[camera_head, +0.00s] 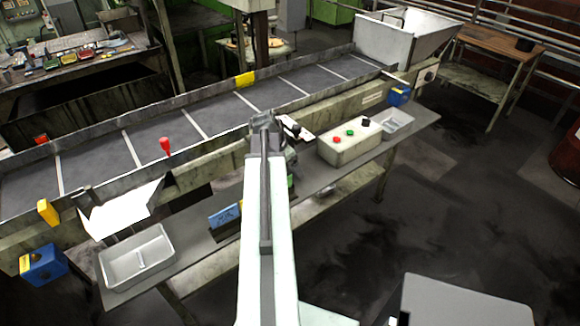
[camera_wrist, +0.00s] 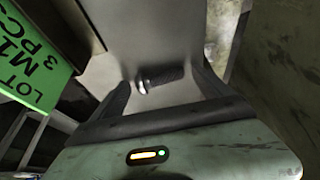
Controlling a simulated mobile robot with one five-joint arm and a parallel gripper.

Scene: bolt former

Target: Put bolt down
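A dark threaded bolt (camera_wrist: 162,78) with a shiny head at its left end shows in the wrist view. It lies on its side against a plain grey surface (camera_wrist: 150,35). My gripper (camera_wrist: 167,80) has its two dark fingers spread, one on each side of the bolt, with a gap visible to the right finger and a smaller one to the left. In the head view, my arm reaches over the grey bench and hides the bolt and most of the gripper.
A green card (camera_wrist: 35,60) reading LOT M1 3 PCS stands close at left. A conveyor (camera_head: 170,135) runs behind.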

